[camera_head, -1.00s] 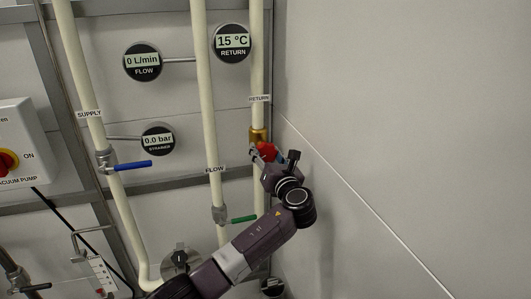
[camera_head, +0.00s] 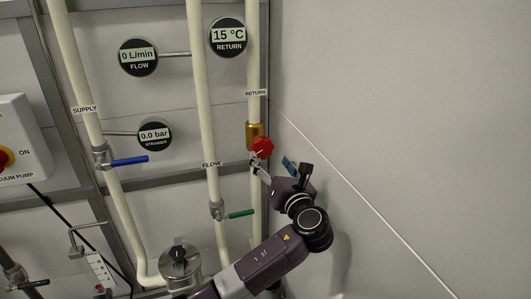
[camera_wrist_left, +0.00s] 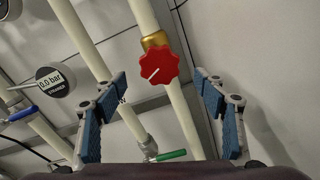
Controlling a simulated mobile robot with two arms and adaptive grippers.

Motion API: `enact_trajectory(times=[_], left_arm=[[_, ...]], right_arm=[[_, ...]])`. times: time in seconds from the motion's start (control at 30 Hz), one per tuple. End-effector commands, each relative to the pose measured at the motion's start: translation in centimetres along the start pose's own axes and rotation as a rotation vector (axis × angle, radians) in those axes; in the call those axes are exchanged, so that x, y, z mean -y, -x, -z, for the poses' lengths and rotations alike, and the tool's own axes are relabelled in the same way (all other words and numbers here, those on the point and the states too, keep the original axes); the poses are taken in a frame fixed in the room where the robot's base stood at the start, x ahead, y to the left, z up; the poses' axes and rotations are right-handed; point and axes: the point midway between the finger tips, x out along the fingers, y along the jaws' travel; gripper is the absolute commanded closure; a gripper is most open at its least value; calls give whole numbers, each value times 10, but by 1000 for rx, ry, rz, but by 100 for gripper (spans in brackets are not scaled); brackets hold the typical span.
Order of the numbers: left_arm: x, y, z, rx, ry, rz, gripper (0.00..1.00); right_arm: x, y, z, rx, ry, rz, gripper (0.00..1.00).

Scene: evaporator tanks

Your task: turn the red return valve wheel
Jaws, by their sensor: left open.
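The red return valve wheel (camera_head: 262,148) sits on a brass fitting (camera_head: 254,131) on the pipe labelled RETURN. In the left wrist view the wheel (camera_wrist_left: 159,66) is round with a scalloped rim and a white line pointing to lower left. My left gripper (camera_head: 273,168) is open, just below and to the right of the wheel in the head view. In the left wrist view its two blue-padded fingers (camera_wrist_left: 160,82) stand wide apart. The wheel shows between them, beyond the tips, and nothing is held. My right gripper is not in view.
A blue lever (camera_head: 129,161) is on the SUPPLY pipe and a green lever (camera_head: 240,213) is on the FLOW pipe. Round gauges (camera_head: 138,57) hang to the left. A plain wall (camera_head: 400,120) stands close on the right.

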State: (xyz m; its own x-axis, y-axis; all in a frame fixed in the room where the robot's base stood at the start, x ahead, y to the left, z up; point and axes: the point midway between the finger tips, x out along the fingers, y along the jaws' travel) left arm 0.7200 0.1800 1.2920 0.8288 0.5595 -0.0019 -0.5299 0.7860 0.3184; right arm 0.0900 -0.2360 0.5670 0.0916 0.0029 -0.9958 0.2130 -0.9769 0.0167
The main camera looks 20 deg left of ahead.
Motion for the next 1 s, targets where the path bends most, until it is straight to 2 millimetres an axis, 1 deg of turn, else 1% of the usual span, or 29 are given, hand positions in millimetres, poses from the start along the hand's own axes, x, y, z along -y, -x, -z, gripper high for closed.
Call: enact_trajectory(times=[0.03, 0.1, 0.23, 0.37, 0.6, 0.67, 0.73, 0.77, 0.83, 0.87, 0.9, 0.97, 1.0], left_arm=[[1, 10, 1, -1, 1, 3, 35], [1, 20, 1, -1, 1, 2, 35], [0, 32, 1, -1, -1, 0, 35], [0, 36, 0, 0, -1, 0, 35], [0, 36, 0, -1, -1, 0, 35], [1, 36, 4, -5, 2, 3, 35], [6, 34, 17, -21, 13, 13, 35], [9, 32, 27, -34, 23, 21, 35], [20, 28, 57, -74, 58, 46, 35], [26, 27, 73, -96, 77, 60, 35], [34, 25, 97, -130, 110, 78, 35], [45, 23, 137, -189, 166, 104, 35], [53, 24, 165, -232, 207, 119, 35]], right_arm=[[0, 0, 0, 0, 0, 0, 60], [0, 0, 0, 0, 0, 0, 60], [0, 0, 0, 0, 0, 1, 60], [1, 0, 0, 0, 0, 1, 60], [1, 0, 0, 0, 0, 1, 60], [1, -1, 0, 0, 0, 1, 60], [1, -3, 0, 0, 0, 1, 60], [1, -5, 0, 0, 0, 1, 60], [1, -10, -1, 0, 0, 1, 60], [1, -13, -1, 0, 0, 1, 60], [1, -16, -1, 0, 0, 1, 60], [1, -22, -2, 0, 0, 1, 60], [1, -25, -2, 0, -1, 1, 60]])
